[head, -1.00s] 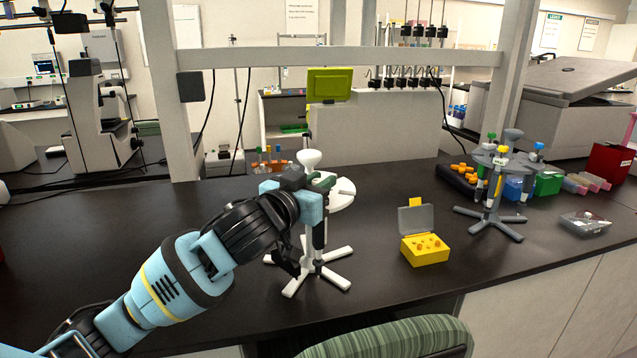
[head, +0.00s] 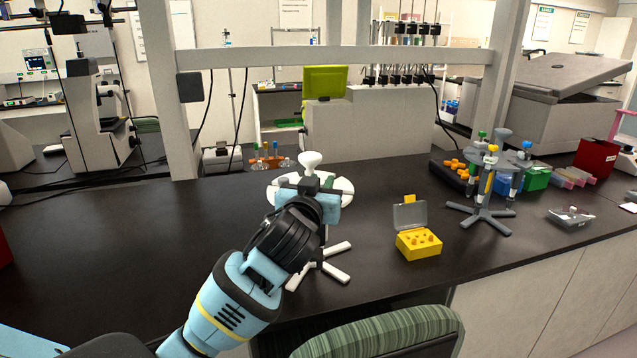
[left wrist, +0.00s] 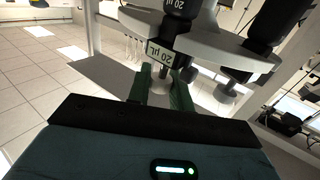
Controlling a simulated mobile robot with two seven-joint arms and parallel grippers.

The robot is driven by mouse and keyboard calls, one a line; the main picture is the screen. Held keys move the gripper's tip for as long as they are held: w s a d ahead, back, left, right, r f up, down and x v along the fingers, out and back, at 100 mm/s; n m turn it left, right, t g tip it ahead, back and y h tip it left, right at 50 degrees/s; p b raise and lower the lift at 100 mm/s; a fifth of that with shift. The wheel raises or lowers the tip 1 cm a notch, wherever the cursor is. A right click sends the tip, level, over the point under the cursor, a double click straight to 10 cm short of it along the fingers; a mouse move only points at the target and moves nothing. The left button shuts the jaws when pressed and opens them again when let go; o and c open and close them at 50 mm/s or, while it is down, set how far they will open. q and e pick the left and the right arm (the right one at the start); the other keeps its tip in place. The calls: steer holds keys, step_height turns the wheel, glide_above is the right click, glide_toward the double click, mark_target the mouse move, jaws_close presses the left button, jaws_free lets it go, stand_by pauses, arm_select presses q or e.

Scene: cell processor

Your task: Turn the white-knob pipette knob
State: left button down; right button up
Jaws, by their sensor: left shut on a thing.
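A white pipette stand (head: 335,275) with a round white rack (head: 343,186) and a white top knob (head: 311,160) stands on the dark bench. My left gripper (head: 312,186) is at the rack's near side, and its body hides its fingertips in the head view. In the left wrist view, my dark green fingers (left wrist: 166,88) are close around the lower part of a pipette with a "20 µL" label (left wrist: 160,52). Other dark pipettes (left wrist: 272,22) hang in the white rack beside it. My right gripper is not in view.
A yellow box (head: 419,244) with an open lid lies right of the stand. A grey pipette stand (head: 480,217) with colored-knob pipettes is farther right. A green striped chair (head: 390,335) is at the front edge. The bench left of the stand is clear.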

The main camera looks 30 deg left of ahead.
arm_select(q)
steer(key=c, duration=1.3)
jaws_free()
steer(key=shift+o, duration=0.2)
steer(key=shift+s, duration=0.1)
steer(key=v, duration=0.7)
steer(key=shift+s, duration=0.35)
steer(key=shift+d, duration=0.1)
